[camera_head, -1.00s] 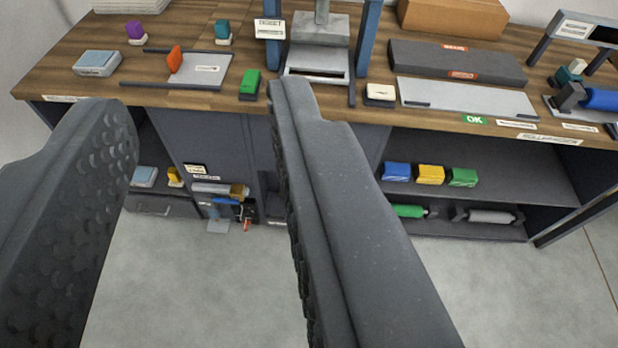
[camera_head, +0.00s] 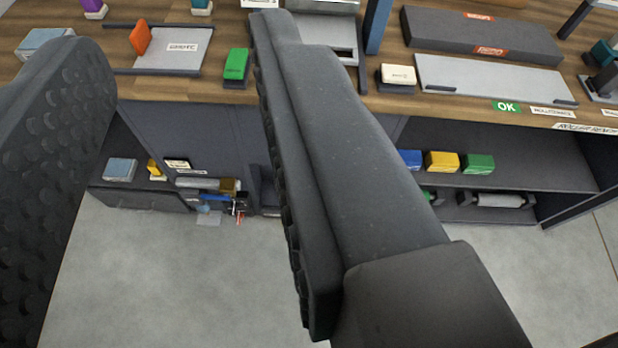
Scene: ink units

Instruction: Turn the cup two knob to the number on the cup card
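I cannot make out the cup two knob or a cup card for certain. A small cream card (camera_head: 177,164) with print too small to read stands by the lower left shelf, above a cluster of small parts with a blue piece (camera_head: 215,198). My gripper (camera_head: 170,45) is open and empty, its two dark textured fingers wide apart in front of the bench. The right finger hides part of the grey press (camera_head: 325,38) at the top and part of the cabinet below it.
The wooden bench top (camera_head: 205,85) holds a green block (camera_head: 236,65), an orange piece (camera_head: 140,37), a grey plate (camera_head: 495,80) and a dark long box (camera_head: 480,35). Blue, yellow (camera_head: 442,161) and green blocks sit on the right shelf. The grey floor (camera_head: 150,270) in front is clear.

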